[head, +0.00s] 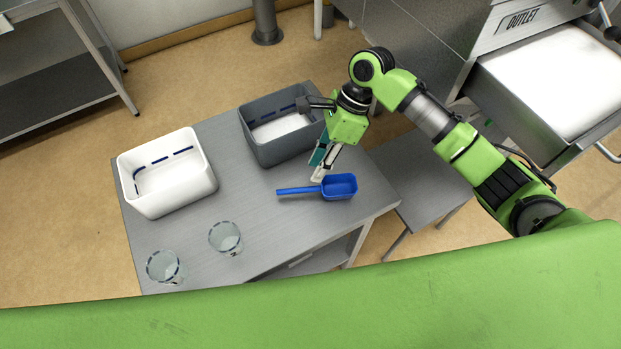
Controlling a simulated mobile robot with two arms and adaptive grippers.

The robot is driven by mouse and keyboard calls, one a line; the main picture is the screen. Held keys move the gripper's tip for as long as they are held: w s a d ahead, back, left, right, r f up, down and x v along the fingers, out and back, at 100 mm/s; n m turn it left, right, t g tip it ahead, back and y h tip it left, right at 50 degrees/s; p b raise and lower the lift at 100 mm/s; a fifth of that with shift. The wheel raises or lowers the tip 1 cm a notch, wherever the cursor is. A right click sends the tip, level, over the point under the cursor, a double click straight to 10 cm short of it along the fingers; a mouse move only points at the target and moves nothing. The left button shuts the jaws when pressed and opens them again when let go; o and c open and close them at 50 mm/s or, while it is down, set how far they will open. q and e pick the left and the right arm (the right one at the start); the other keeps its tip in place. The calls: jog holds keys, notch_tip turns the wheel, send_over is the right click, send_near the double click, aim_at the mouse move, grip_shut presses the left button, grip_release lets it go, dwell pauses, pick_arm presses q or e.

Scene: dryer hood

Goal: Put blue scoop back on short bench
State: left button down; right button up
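The blue scoop (340,187) is over the right front part of the grey metal table (240,177), its handle pointing left. My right gripper (318,173) points down at the scoop, its fingertips by the place where handle meets bowl. I cannot tell whether the fingers touch or hold the scoop, or whether it rests on the table or hangs just above it. A lower grey bench (425,180), likely the short bench, stands right of the table, partly hidden behind my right arm. My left gripper is not in view.
A white bin (190,190) and a grey bin (282,150) with white material stand on the table. Two clear beakers (225,238) (163,267) stand at its front left. The outlet drawer (545,85) with white material is at upper right. A shelf rack (60,95) is at upper left.

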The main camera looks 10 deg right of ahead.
jog(key=shift+v, duration=2.2)
